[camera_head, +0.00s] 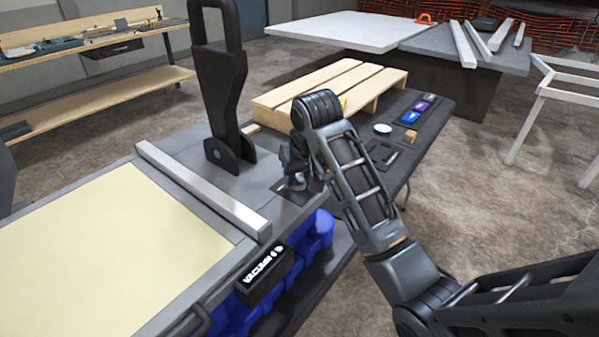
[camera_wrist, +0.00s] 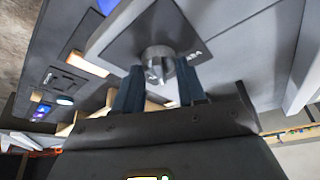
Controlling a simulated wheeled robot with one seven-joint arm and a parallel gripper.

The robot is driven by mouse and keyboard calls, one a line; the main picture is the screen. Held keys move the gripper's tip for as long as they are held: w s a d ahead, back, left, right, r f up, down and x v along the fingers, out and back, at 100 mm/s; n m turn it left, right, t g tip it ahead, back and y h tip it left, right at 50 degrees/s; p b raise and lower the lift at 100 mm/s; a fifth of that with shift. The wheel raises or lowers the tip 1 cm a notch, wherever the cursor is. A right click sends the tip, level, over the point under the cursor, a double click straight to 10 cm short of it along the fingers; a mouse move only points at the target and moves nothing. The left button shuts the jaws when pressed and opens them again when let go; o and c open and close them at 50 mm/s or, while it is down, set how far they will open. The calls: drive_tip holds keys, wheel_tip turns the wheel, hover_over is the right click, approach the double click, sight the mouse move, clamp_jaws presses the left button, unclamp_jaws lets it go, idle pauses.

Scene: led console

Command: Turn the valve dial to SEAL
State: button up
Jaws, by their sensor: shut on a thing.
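The valve dial (camera_wrist: 156,54) is a small grey metal knob on a dark square plate (camera_wrist: 122,48). In the wrist view it stands between the two dark blue fingers of my gripper (camera_wrist: 160,74), which is shut on it. Light lettering (camera_wrist: 194,55) shows on the plate right of the dial, too small and partly covered to read surely. The dial's pointer direction cannot be told. In the head view my gripper (camera_head: 293,170) is low over the console by the plate, and my arm mostly hides the dial.
A tall black lever handle (camera_head: 220,90) stands left of my gripper. A wooden pallet (camera_head: 325,80) lies behind.

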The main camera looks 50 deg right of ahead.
drive_tip(key=shift+m+h, duration=0.5)
drive_tip(key=shift+m, duration=1)
drive_tip(key=o, duration=1)
drive_tip(key=shift+w+r, duration=0.1)
